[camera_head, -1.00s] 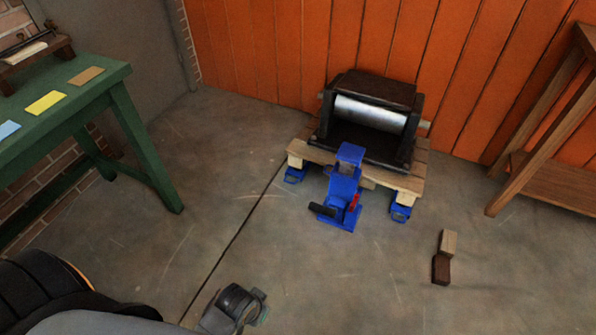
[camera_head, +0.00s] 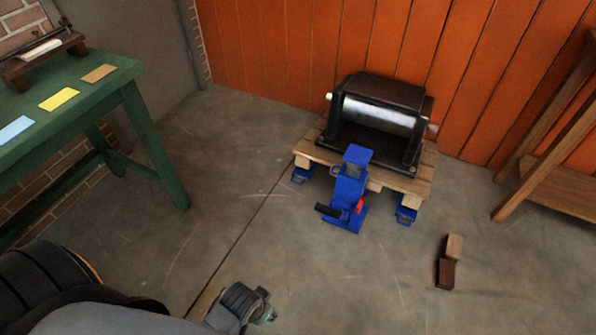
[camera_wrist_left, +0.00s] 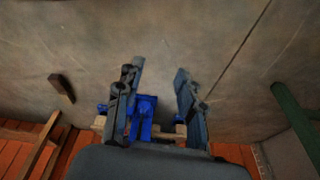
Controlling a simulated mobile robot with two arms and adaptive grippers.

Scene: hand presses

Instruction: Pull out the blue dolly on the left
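The blue dolly on the left (camera_head: 305,172) is a small blue block under the left front of a wooden pallet (camera_head: 312,151) in the head view. A second blue dolly (camera_head: 405,214) is under the pallet's right front corner. A blue jack (camera_head: 350,188) with a black handle and a red part stands at the pallet's front, between them. My left gripper (camera_head: 260,304) is low over the floor, well in front of the pallet. In the left wrist view my left gripper (camera_wrist_left: 160,68) has its fingers apart with nothing between the tips. The jack (camera_wrist_left: 145,108) shows beyond it. My right gripper is out of view.
A dark press with a metal roller (camera_head: 378,115) rests on the pallet, near the orange wall (camera_head: 270,50). A green table (camera_head: 120,85) stands at left, a wooden shelf (camera_head: 545,150) at right. Floor before the pallet is otherwise clear.

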